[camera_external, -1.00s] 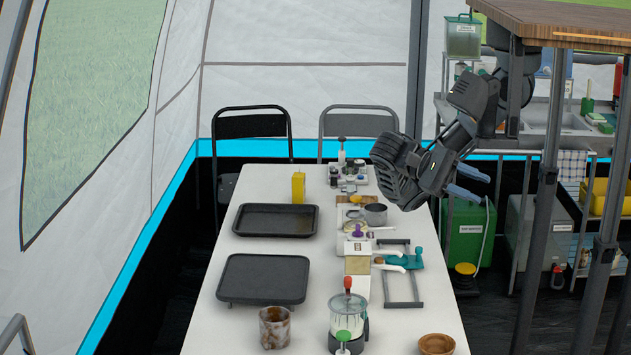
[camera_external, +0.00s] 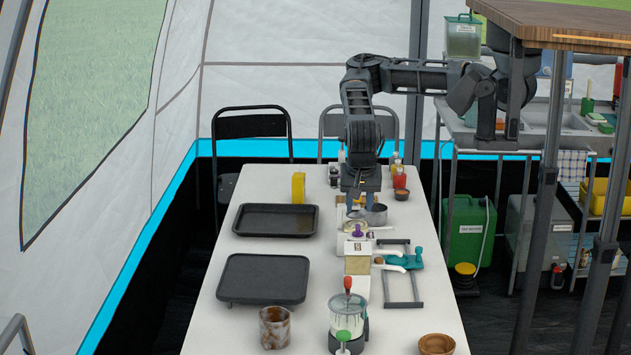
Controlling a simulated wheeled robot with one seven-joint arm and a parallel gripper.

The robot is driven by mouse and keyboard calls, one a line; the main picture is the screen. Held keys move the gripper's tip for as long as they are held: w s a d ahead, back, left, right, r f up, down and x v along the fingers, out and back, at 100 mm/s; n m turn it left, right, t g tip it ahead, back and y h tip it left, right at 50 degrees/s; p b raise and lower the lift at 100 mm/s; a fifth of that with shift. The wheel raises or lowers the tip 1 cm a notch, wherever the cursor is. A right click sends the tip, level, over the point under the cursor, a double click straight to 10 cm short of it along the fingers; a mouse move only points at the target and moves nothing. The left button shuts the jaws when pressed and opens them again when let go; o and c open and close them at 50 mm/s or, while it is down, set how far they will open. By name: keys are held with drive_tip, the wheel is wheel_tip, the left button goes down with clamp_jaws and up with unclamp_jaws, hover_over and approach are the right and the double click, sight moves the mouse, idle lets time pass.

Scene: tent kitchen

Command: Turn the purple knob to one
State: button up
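The purple knob (camera_external: 357,230) is small and sits on a white device (camera_external: 357,246) near the middle of the long table. My gripper (camera_external: 360,207) points straight down over the table, behind and above the purple knob. Its two blue-grey fingers look apart, with nothing seen between them. The fingers overlap a grey metal pot (camera_external: 376,216) in this view; I cannot tell whether they touch it. The knob's pointer and the setting marks are too small to read.
Two dark trays (camera_external: 262,278) lie on the left of the white table (camera_external: 225,325). A yellow block (camera_external: 298,187) stands behind them. A teal-handled tool (camera_external: 404,260) lies right of the device. A red-topped blender (camera_external: 347,312), a mottled cup (camera_external: 274,328) and a brown bowl (camera_external: 436,344) stand in front.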

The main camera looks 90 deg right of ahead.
sight(358, 227)
drive_tip(key=shift+p+x, duration=0.55)
drive_tip(key=shift+x, duration=3.25)
clamp_jaws()
